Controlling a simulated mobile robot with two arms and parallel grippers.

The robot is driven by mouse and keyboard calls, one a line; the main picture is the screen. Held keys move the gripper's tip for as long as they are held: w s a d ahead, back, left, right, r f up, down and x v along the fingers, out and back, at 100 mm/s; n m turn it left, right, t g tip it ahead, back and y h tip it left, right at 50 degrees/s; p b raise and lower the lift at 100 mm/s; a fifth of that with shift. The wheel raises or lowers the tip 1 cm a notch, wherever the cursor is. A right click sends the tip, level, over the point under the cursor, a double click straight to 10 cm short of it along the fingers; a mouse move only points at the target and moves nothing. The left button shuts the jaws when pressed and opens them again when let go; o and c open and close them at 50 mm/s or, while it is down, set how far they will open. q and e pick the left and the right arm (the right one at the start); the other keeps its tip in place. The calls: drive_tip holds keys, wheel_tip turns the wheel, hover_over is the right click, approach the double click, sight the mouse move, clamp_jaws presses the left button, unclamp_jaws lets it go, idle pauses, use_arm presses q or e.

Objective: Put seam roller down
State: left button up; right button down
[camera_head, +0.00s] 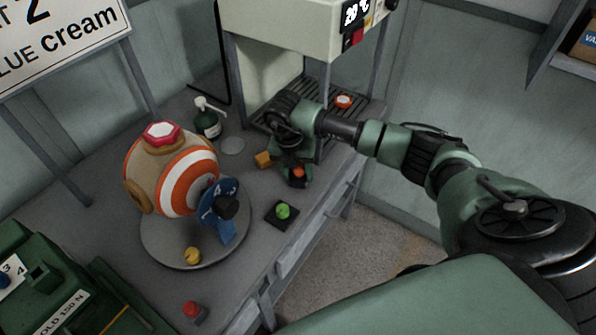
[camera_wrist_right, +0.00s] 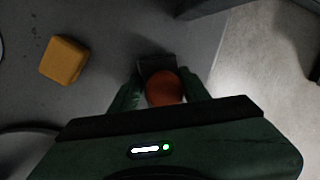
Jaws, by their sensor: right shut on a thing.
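The seam roller (camera_head: 298,173), seen as an orange-red round top, is between the fingers of my right gripper (camera_head: 296,180). In the right wrist view the round orange part of the seam roller (camera_wrist_right: 164,88) shows between the two green fingers of my right gripper (camera_wrist_right: 163,92), with a dark part just beyond it. The gripper is shut on it, low over the grey table near its front edge. I cannot tell whether the roller touches the table. My left gripper is not in view.
A yellow-orange block (camera_head: 263,159) lies close left of the gripper; it also shows in the wrist view (camera_wrist_right: 64,60). A green button on a dark pad (camera_head: 282,211) is nearer. The striped ball (camera_head: 165,175) stands on a round plate (camera_head: 160,245). The press (camera_head: 295,30) stands behind.

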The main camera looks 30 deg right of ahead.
sight(292, 177)
drive_tip(key=shift+f, duration=0.15)
drive_tip(key=c, duration=0.7)
unclamp_jaws()
drive_tip(key=shift+r, duration=0.3)
drive_tip(key=shift+w+a+r, duration=0.1)
drive_tip(key=shift+r, duration=0.15)
wheel_tip(292, 177, up, 11)
drive_tip(key=a+b, duration=0.1)
drive_tip(key=b, duration=0.1)
drive_tip(key=shift+a, duration=0.3)
